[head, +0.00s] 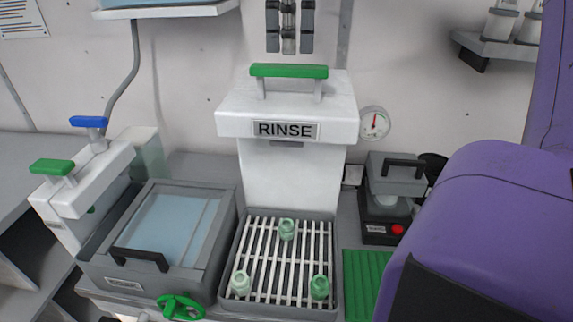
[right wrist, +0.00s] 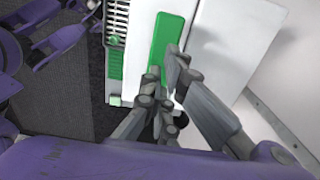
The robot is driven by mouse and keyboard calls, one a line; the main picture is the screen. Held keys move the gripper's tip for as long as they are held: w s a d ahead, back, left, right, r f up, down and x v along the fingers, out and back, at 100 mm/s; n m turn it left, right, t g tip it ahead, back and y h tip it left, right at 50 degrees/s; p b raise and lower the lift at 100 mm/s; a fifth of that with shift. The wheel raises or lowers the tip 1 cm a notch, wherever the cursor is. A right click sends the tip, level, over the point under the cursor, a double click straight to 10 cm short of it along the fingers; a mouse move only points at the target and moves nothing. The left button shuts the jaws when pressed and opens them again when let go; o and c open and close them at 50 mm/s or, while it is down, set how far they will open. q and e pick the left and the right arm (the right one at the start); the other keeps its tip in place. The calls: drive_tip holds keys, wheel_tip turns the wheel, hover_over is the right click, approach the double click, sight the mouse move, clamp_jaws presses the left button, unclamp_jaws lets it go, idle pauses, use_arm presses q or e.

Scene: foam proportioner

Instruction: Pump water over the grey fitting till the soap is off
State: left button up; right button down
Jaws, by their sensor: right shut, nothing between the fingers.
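In the head view the white rinse station (head: 290,105) stands at the back middle, labelled RINSE, with a green pump handle (head: 289,71) raised on top. Below it is a slatted rack in a grey tray (head: 229,277). Three small pale green-grey fittings stand on the slats: one at the back (head: 287,229), one front left (head: 240,284) and one front right (head: 319,288). I cannot tell which is the grey one, or see soap or water. In the right wrist view my right gripper (right wrist: 166,72) is shut and empty, over or close to the green handle (right wrist: 172,35); contact is unclear. My left gripper is not seen.
A lidded grey basin (head: 165,230) and a white dispenser with green and blue handles (head: 85,185) stand left. A small machine with a red button (head: 390,205) and a green ribbed mat (head: 364,280) are right. A gauge (head: 374,123) is behind. My purple right arm covers the right side.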

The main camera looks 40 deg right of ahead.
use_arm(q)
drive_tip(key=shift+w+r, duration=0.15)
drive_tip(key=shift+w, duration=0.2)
